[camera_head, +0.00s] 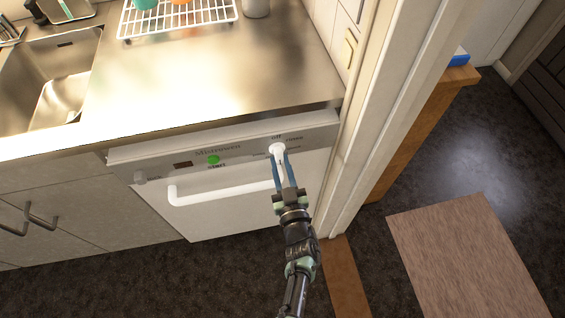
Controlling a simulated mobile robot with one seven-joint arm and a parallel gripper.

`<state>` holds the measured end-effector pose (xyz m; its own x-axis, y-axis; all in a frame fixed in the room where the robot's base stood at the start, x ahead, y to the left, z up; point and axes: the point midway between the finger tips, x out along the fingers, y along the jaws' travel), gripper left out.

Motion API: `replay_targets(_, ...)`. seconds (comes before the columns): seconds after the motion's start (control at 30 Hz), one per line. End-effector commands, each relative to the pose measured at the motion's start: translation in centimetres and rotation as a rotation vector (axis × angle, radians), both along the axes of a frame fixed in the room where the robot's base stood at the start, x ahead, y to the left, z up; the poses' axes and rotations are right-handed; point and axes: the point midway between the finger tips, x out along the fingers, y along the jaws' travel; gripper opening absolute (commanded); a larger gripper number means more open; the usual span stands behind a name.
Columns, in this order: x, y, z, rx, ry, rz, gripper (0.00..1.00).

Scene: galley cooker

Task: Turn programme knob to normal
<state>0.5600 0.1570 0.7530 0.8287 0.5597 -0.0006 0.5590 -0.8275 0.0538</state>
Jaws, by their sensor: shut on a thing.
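The white programme knob (277,149) sits at the right end of the dishwasher's front panel (240,137). The word "off" shows above it and part of another label shows to its right; the other labels around it are hidden or too small to read. I cannot tell which way the knob points. My gripper (279,158) reaches up from below, with its two blue fingers on either side of the knob, shut on it. A green start button (213,159) is on the panel to the left.
A white bar handle (225,192) runs across the dishwasher door below the panel. A door frame (372,110) stands close on the right. The steel worktop (215,75) above holds a white dish rack (180,22). Dark floor is open below.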

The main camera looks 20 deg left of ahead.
Motion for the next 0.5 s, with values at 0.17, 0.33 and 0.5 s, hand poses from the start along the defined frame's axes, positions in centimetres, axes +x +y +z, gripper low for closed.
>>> replay_targets(0.17, -0.03, 0.14, 0.1, 0.034, 0.021, 0.002, 0.0)
replay_targets(0.33, -0.06, 0.17, 0.09, 0.046, 0.029, 0.002, 0.0)
replay_targets(0.5, -0.05, 0.18, 0.1, 0.047, 0.028, 0.002, 0.0)
